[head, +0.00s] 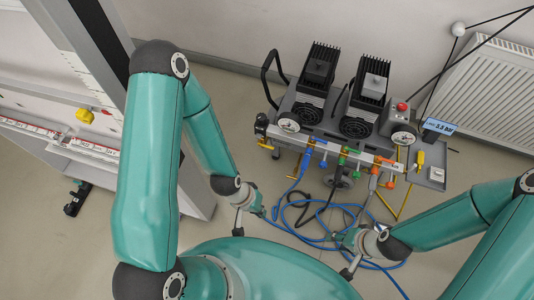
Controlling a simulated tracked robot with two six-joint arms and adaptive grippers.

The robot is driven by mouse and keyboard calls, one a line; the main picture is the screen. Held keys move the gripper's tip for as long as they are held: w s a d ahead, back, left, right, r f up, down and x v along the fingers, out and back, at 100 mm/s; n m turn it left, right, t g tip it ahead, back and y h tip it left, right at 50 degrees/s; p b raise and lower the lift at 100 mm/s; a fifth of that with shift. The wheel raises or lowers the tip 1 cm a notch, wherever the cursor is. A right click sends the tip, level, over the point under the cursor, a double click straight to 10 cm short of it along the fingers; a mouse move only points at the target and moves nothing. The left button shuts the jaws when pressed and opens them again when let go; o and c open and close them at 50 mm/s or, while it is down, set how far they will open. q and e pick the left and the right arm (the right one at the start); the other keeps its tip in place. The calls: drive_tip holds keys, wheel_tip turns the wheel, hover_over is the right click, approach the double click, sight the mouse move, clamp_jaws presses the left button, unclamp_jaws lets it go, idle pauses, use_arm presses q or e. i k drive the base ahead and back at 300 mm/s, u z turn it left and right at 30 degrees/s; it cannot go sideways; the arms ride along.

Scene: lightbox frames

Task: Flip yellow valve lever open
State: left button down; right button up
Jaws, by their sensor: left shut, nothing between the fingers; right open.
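The parts are too small to tell any lever's position for certain. My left gripper (240,226) is shut and empty, low and left of the compressor. My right gripper (347,268) is open and empty, below and left of the yellow part. Neither gripper touches the rail.
The compressor (310,105) has two black motors, gauges and a red button (402,107). A blue hose (290,215) lies coiled on the floor by my grippers. A radiator (490,85) is at right. A panel at left has a yellow knob (85,116).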

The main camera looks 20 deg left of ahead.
sight(266, 146)
drive_tip(key=k, duration=0.3)
drive_tip(key=z, duration=0.8)
drive_tip(key=i, duration=1)
drive_tip(key=z, duration=1.8)
drive_tip(key=i, duration=0.15)
drive_tip(key=u, duration=3.4)
drive_tip(key=i, duration=0.6)
